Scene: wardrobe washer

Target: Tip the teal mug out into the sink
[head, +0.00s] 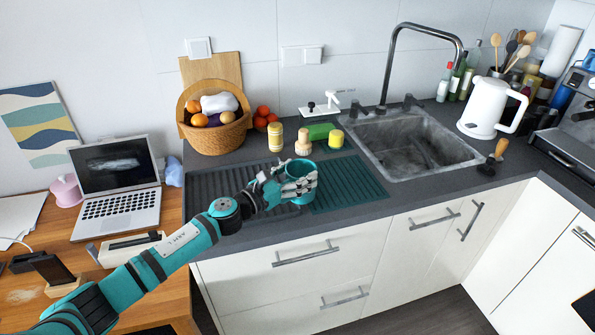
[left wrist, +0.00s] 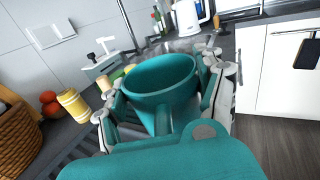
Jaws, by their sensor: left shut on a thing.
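The teal mug (head: 301,172) is over the teal drying mat (head: 347,183), left of the sink. My left gripper (head: 297,187) is shut around it. In the left wrist view, the mug (left wrist: 160,85) sits between the two fingers (left wrist: 165,110) with its open rim up and its handle toward the camera. Its inside looks empty as far as I can see. Whether its base touches the mat is hidden. The grey sink (head: 405,143) lies to the right, under a tall curved faucet (head: 397,55). My right gripper is not in view.
Jars (head: 275,137), a green sponge (head: 321,131) and a small white tap-like item (head: 328,104) stand behind the mug. A white kettle (head: 487,108) stands right of the sink. A fruit basket (head: 215,132) and laptop (head: 118,185) are at left.

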